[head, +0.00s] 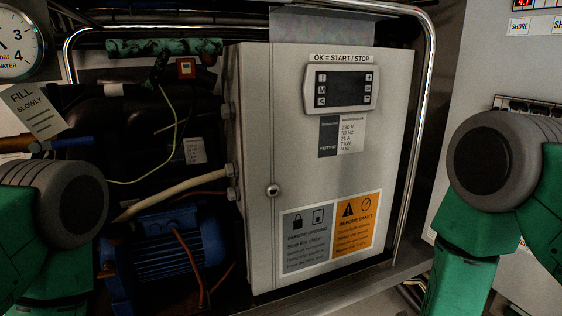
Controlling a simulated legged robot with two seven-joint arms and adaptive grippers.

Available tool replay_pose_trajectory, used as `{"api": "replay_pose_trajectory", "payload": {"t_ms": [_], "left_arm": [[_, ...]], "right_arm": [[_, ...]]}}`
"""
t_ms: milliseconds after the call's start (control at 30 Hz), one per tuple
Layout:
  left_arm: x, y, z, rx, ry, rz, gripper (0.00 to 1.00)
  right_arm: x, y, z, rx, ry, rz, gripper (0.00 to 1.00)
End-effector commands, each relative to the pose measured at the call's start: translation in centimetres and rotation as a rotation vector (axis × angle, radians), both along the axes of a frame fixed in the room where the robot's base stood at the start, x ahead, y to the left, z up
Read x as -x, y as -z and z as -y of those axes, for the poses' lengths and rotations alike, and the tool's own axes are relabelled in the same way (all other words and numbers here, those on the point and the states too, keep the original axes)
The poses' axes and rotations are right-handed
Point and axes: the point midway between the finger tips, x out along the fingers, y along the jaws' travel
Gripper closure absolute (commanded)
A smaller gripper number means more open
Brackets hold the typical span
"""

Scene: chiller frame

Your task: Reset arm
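My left arm, green with a dark round joint, comes in at the lower left edge. My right arm, also green with a dark round joint, stands at the right edge. Neither gripper shows in the head view; both lie outside the picture. Between the arms stands a grey control box (260,120) with a dark display panel (341,89) under the label "OK = START / STOP". Neither arm visibly touches the box.
A bright metal tube frame (420,110) surrounds the box. A blue motor (165,250), loose cables and a pale hose (165,195) are at the left. A gauge (17,45) and a "FILL SLOWLY" tag (36,112) are at upper left. A grey cabinet (490,70) stands at right.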

Motion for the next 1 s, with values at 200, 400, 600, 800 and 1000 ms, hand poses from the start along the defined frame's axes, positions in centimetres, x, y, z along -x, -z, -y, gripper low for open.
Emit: {"api": "replay_pose_trajectory", "payload": {"t_ms": [200,400,600,800,1000], "left_arm": [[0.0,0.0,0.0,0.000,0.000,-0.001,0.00],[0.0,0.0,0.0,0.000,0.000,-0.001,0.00],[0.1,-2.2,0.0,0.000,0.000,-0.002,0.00],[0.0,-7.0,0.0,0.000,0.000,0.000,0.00],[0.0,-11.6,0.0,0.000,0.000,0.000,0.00]], "right_arm": [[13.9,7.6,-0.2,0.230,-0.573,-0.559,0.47],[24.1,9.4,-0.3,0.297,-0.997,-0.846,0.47],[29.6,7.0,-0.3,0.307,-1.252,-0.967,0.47],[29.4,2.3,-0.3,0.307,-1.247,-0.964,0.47],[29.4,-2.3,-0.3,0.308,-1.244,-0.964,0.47]]}}
